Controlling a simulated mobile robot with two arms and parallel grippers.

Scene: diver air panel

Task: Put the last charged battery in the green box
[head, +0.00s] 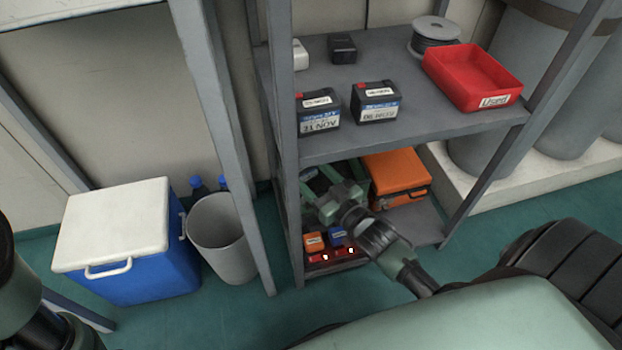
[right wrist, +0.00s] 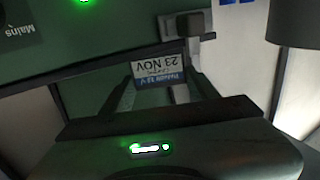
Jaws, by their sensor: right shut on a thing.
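My right gripper (head: 322,184) reaches into the lower shelf of the grey rack. In the right wrist view its two fingers (right wrist: 164,86) are shut on a battery (right wrist: 160,66) whose white and blue label reads 23 NOV upside down. Most of the battery's body is dark or hidden. A dark green surface (right wrist: 75,45) marked Mains, with a lit green light, is close by in that view; whether the battery touches it, I cannot tell. My left gripper is out of view.
Two batteries (head: 320,112) (head: 376,102), a red tray (head: 474,77) labelled Used and a cable spool (head: 434,36) stand on the upper shelf. Below are an orange case (head: 397,172) and small orange and blue items (head: 315,242) by red lights. A bin (head: 222,240) and cooler (head: 115,225) stand left.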

